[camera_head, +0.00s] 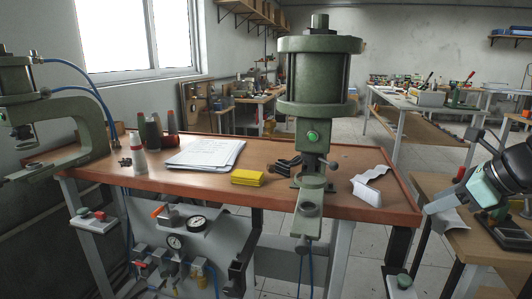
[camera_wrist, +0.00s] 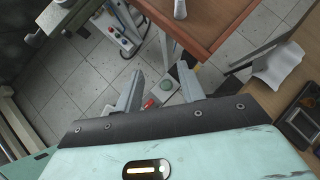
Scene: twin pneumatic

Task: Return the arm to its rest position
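My gripper (camera_wrist: 161,77) shows in the wrist view with its two grey fingers apart and nothing held between them. In the head view, a black and pale mint part of my arm (camera_head: 486,187) reaches in from the right edge, over or near the right-hand table.
A wooden workbench (camera_head: 300,208) carries a green pneumatic press (camera_head: 318,75), papers (camera_head: 206,154), a yellow block (camera_head: 247,177) and bottles. A second press (camera_head: 95,125) stands left. The right table (camera_head: 430,187) is close to my arm. Floor shows between the tables.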

